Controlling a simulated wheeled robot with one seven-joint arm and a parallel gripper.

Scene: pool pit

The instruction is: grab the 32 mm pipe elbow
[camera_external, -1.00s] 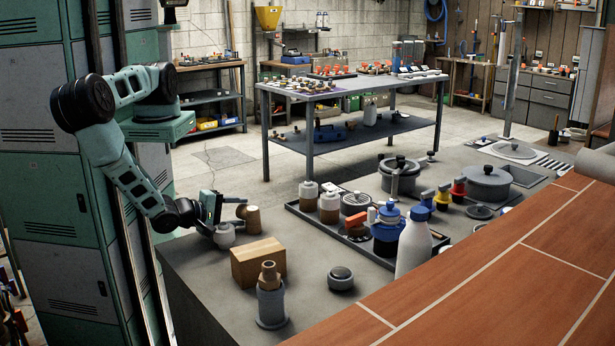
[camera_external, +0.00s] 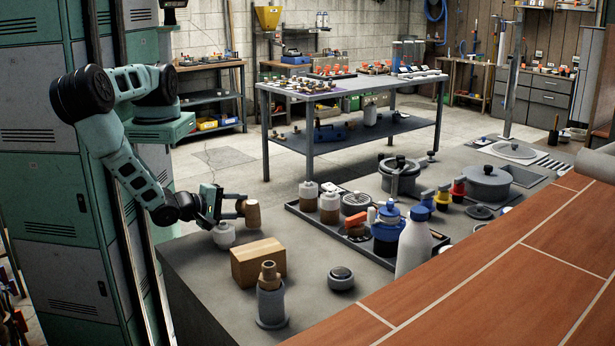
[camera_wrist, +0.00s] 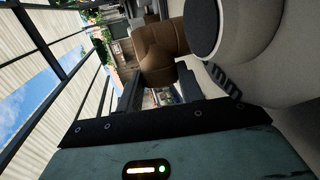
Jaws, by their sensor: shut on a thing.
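The pipe elbow is a brown, bent fitting (camera_external: 252,213) at the left end of the grey counter. It also shows in the wrist view (camera_wrist: 160,52), between the two dark fingers. My gripper (camera_external: 238,206) is shut on the elbow and holds it sideways, above the counter top beside a grey-white fitting. In the wrist view my gripper (camera_wrist: 160,88) has one finger on either side of the brown piece. The contact faces are partly hidden by the fingers.
The grey-white fitting (camera_external: 223,236) stands just below my gripper and fills the right of the wrist view (camera_wrist: 275,50). A tray (camera_external: 300,212) lies right.

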